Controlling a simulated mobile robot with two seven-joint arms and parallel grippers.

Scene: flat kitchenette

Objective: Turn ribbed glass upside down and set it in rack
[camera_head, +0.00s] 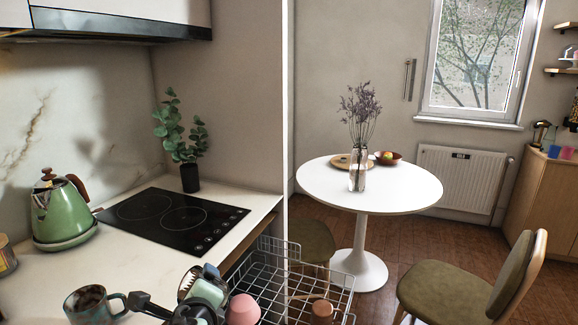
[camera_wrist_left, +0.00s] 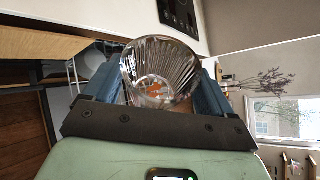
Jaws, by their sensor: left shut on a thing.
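The clear ribbed glass (camera_wrist_left: 160,68) is between the two blue fingers of my left gripper (camera_wrist_left: 153,88), which is shut on it. In the head view the glass (camera_head: 187,283) shows at the lower middle, partly hidden by my left gripper (camera_head: 211,284). It is held near the counter's front edge, left of the rack. My right gripper is in neither view.
A pink cup (camera_head: 243,309) and a brown cup (camera_head: 322,312) show at the rack's near side. A dark mug (camera_head: 90,304) and green kettle (camera_head: 62,211) stand on the counter left. The black hob (camera_head: 172,219) and potted plant (camera_head: 189,177) are behind. Much of the rack looks empty.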

